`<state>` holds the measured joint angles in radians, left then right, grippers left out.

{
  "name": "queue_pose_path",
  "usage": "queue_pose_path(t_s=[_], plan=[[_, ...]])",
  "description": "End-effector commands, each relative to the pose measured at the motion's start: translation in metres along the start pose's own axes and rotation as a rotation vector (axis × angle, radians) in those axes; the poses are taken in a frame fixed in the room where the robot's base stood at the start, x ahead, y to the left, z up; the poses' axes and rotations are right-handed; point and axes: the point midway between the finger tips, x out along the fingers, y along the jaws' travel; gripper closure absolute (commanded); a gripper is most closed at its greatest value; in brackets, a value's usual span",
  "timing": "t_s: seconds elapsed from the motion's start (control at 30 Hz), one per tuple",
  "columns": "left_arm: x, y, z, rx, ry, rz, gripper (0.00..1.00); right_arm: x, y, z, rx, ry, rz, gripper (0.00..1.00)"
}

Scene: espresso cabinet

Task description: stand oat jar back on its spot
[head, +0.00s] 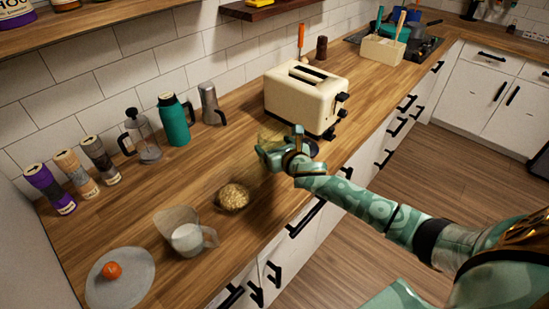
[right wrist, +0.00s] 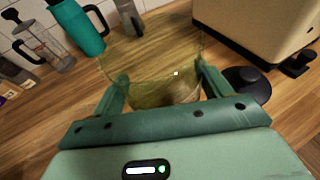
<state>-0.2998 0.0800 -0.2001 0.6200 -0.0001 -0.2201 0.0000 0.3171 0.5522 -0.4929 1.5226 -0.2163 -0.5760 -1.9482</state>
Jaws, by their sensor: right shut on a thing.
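My right gripper (head: 276,150) is shut on a clear, yellow-tinted jar, which I take to be the oat jar (head: 268,136), over the counter in front of the toaster. In the right wrist view the jar (right wrist: 150,60) sits between the two green fingers (right wrist: 160,88); something pale shows low inside it. I cannot tell whether its base touches the counter. A bowl of oats (head: 233,196) stands on the counter, nearer and to the left of the gripper. My left gripper is not in view.
The cream toaster (head: 300,98) stands just behind the gripper, with a dark round object (right wrist: 246,84) beside the jar. A steel pot (head: 210,104), teal mug (head: 174,120) and French press (head: 146,138) line the wall.

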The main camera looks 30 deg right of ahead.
Motion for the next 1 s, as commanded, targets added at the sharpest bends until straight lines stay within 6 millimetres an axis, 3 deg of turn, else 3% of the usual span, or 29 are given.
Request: queue_pose_path(t_s=[0.1, 0.3, 0.67, 0.7, 0.73, 1.0], plan=[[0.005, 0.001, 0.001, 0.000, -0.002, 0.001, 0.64, 0.008, -0.003, -0.005, 0.000, -0.002, 0.000, 0.56], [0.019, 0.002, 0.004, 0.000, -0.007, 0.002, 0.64, 0.017, -0.002, -0.035, 0.003, 0.001, 0.000, 0.56], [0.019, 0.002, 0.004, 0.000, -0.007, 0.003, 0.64, 0.017, -0.003, -0.037, -0.001, -0.001, 0.000, 0.56], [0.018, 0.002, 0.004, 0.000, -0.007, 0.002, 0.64, 0.017, -0.003, -0.037, -0.001, 0.001, 0.000, 0.12], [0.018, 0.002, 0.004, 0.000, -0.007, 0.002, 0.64, 0.017, -0.003, -0.036, -0.001, 0.001, 0.000, 0.03], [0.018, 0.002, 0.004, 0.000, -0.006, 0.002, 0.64, 0.016, -0.003, -0.036, -0.001, 0.001, 0.000, 0.01]])
